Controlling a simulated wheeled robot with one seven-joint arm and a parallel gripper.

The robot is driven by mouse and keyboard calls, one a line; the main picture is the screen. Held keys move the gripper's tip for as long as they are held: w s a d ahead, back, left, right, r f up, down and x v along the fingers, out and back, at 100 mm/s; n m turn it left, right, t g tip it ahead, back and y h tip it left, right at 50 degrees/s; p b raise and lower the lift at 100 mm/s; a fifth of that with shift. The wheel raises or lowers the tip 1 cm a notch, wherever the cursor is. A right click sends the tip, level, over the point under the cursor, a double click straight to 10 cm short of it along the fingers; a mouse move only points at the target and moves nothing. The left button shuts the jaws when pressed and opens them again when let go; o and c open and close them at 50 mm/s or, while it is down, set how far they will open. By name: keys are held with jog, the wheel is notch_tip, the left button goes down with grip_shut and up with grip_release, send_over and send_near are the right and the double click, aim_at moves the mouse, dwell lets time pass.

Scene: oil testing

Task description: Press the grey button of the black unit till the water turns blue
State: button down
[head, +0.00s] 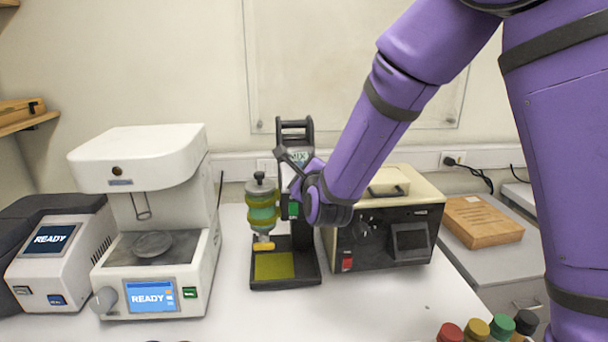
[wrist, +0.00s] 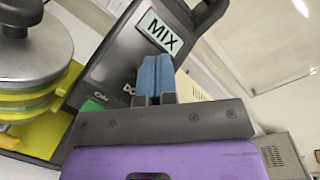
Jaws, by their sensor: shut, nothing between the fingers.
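The black unit (head: 306,262) stands upright in the middle of the white table, with a lit screen reading MIX (wrist: 160,32). A vessel with a grey lid and yellow-green rings (head: 262,205) is mounted on its left side; its contents look green, not blue. It shows at the left edge of the wrist view (wrist: 30,70). My gripper (wrist: 157,62) is shut and empty, its blue-grey fingertips at the unit's front face just below the screen. Contact cannot be told. I cannot make out the grey button; the fingers may cover it. A green patch (wrist: 93,105) shows lower left of them.
A white machine with a READY screen (head: 152,296) and a smaller READY device (head: 48,238) stand to the left. A cream and black box (head: 388,238) stands close on the right. Colored caps (head: 478,328) are at the front right.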

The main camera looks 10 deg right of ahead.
jog(key=shift+s+r, duration=1.75)
jog(key=shift+r, duration=0.05)
jog(key=s+d+r+n+g, duration=0.6)
jog(key=s+d+r+n, duration=0.1)
jog(key=s+d+n, duration=0.5)
jog(key=s+d+n+g, duration=0.2)
jog(key=s+d+n, duration=0.1)
jog(key=s, duration=0.4)
jog(key=s+d+n+g+h, duration=0.1)
jog(key=s+d+n+g, duration=0.1)
jog(key=s+d+n, duration=0.2)
jog(key=s+d+n+g+h, duration=0.1)
jog(key=s+d+n, duration=0.3)
jog(key=s, duration=0.5)
jog(key=shift+s+f+n+g, duration=0.35)
jog(key=shift+f+n+g, duration=0.05)
jog(key=shift+g, duration=0.3)
jog(key=shift+w, duration=0.1)
